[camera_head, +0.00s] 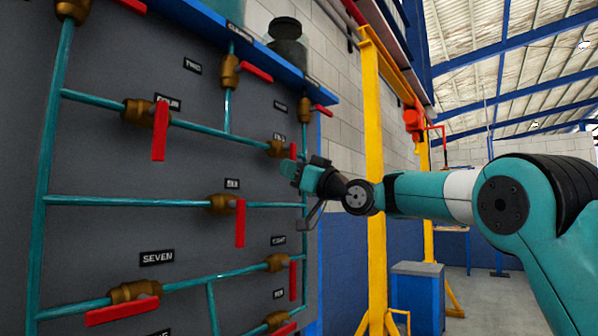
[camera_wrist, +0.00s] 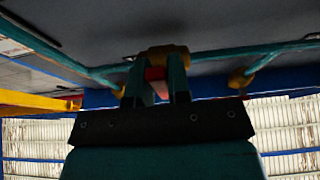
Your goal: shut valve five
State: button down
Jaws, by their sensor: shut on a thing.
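Valve five is a brass valve (camera_head: 278,149) on a teal pipe, under its black label (camera_head: 279,137) at the panel's right side. Its red handle (camera_head: 293,152) shows just above my gripper (camera_head: 291,168); its lower part is hidden behind the fingers. In the wrist view, my gripper (camera_wrist: 156,85) has its two teal fingers on either side of the red handle (camera_wrist: 157,83), with the brass valve body (camera_wrist: 168,54) just beyond. My gripper is shut on the handle. The handle's exact angle to the pipe is hard to tell.
Valve six (camera_head: 222,204) sits below left, its red handle hanging down. Another valve (camera_head: 304,108) with a red handle is close above. Valve eight (camera_head: 278,263) is below. A yellow post (camera_head: 374,180) stands right of the panel, behind my arm.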

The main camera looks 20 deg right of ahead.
jog(key=shift+w+d+f, duration=0.1)
jog(key=shift+f, duration=0.2)
jog(key=c, duration=1.1)
grip_release()
jog(key=shift+r, duration=0.15)
jog(key=b+v, duration=0.4)
jog(key=v, duration=1.3)
jog(key=shift+s+d, duration=0.15)
jog(key=shift+s, duration=0.1)
